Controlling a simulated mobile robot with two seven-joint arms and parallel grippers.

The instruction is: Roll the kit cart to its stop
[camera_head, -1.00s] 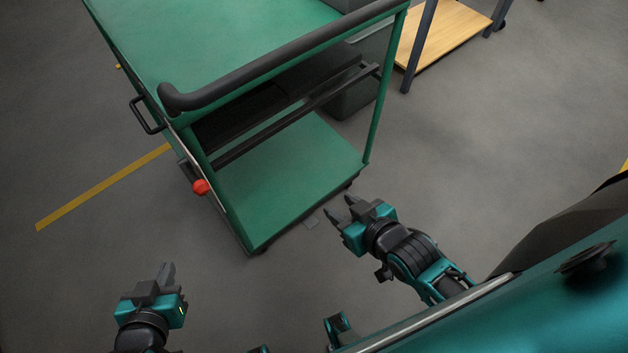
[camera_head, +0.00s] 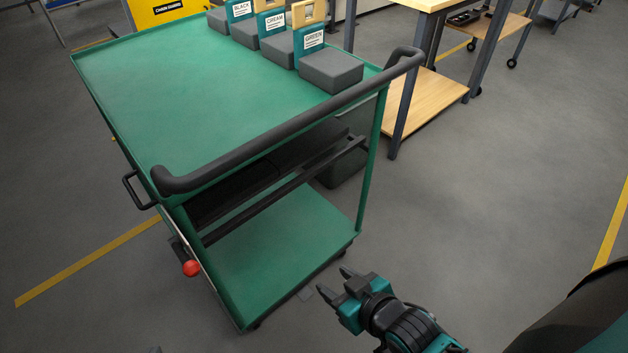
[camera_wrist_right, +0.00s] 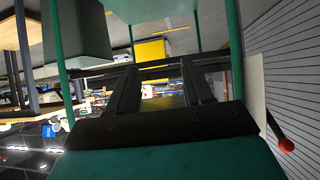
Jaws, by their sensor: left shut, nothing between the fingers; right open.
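The green kit cart (camera_head: 130,90) stands ahead, its black push handle (camera_head: 270,128) facing me. Its lower shelf (camera_head: 285,255) is bare at the near end. A red knob (camera_head: 191,268) sits on its left side, below a small black side grip (camera_head: 138,190); the knob also shows in the right wrist view (camera_wrist_right: 286,145). My right gripper (camera_head: 336,281) is open and empty, low, just in front of the cart's near right corner and apart from the handle. Its fingers (camera_wrist_right: 160,88) point at the cart.
Grey blocks with upright labelled holders (camera_head: 313,35) stand at the cart's far right. A wooden-shelved table (camera_head: 425,100) stands close to its right. Yellow floor lines run at left (camera_head: 85,262) and right (camera_head: 615,225). Open floor lies between the table and the right line.

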